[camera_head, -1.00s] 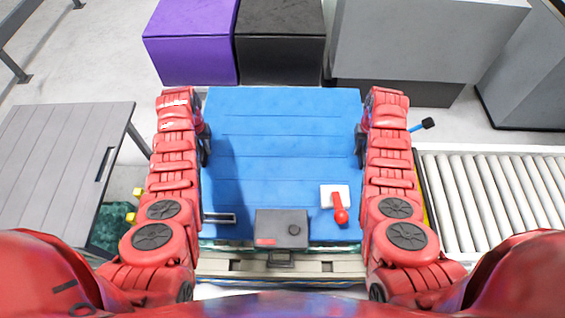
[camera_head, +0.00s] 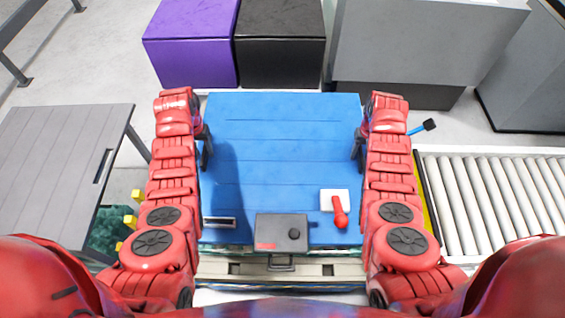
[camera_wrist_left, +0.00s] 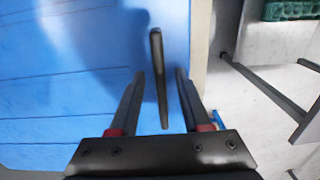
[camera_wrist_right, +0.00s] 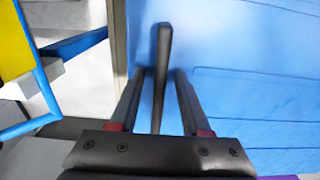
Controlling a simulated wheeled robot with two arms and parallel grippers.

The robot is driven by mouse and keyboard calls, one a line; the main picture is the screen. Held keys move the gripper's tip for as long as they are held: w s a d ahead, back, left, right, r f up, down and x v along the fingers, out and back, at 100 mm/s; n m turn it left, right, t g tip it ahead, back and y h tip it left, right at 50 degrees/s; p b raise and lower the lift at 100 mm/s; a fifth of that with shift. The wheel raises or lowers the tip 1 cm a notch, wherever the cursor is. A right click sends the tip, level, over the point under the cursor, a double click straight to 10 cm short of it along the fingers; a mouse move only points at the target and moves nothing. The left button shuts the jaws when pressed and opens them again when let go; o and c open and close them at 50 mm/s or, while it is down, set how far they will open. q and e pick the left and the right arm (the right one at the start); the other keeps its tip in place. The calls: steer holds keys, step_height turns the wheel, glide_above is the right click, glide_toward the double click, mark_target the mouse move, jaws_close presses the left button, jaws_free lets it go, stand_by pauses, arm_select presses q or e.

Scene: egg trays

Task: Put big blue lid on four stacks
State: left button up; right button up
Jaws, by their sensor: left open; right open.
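The big blue lid (camera_head: 280,130) lies flat in the middle of the head view, with one arm along each side. My left gripper (camera_head: 207,150) is at its left edge. In the left wrist view the open fingers (camera_wrist_left: 155,95) stand on either side of a dark bar handle (camera_wrist_left: 158,75). My right gripper (camera_head: 357,150) is at the lid's right edge. In the right wrist view its open fingers (camera_wrist_right: 157,95) stand on either side of another dark handle (camera_wrist_right: 163,60). Neither gripper appears clamped on its handle. The stacks under the lid are hidden.
A pale pallet (camera_head: 225,268) shows below the lid's near edge. A grey table (camera_head: 60,150) with green trays (camera_head: 105,235) beneath is at left. A roller conveyor (camera_head: 490,200) is at right. Purple (camera_head: 195,45) and black (camera_head: 280,45) boxes stand behind.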

arm_select(q)
step_height(320, 180, up, 10)
steer(key=shift+r, duration=0.2)
arm_select(e)
step_height(320, 180, up, 12)
stand_by(0.8)
stand_by(0.5)
